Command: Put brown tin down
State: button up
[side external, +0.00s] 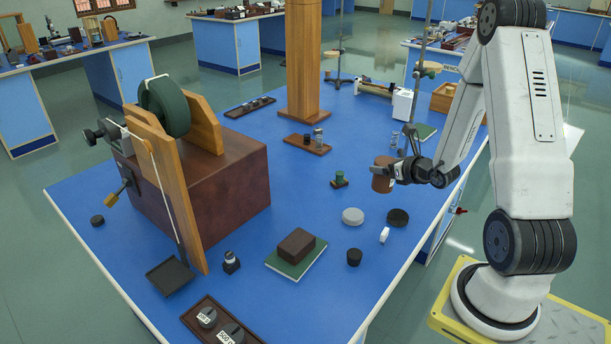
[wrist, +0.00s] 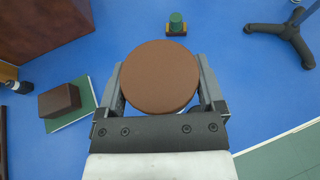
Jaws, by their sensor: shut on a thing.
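The brown tin (side external: 382,176) is a short cylinder held in my gripper (side external: 400,172) near the right side of the blue bench. In the wrist view the tin's round brown top (wrist: 159,76) sits between the two fingers of my gripper (wrist: 160,90), which are shut on its sides. The tin appears to be above the bench top (side external: 300,200), but its exact height cannot be told. Part of its side is hidden by a finger in the side view.
A small green piece on a wooden base (side external: 339,179) stands near the tin. A grey disc (side external: 352,216), a black disc (side external: 397,217) and a dark brown block (side external: 296,244) on a green book lie nearer the front. A retort-stand foot (wrist: 287,36) shows in the wrist view.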

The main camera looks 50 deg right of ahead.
jog(key=w+a+n+y, duration=0.55)
jog(key=w+a, duration=0.35)
jog(key=a, duration=0.2)
jog(key=w+d+f, duration=0.4)
jog(key=w+f, duration=0.5)
jog(key=w, duration=0.4)
jog(key=shift+d, duration=0.2)
jog(key=shift+f+m, duration=0.15)
jog(key=shift+m, duration=0.1)
jog(key=shift+w+f, duration=0.2)
jog(key=shift+f, duration=1.55)
jog(key=shift+f, duration=0.15)
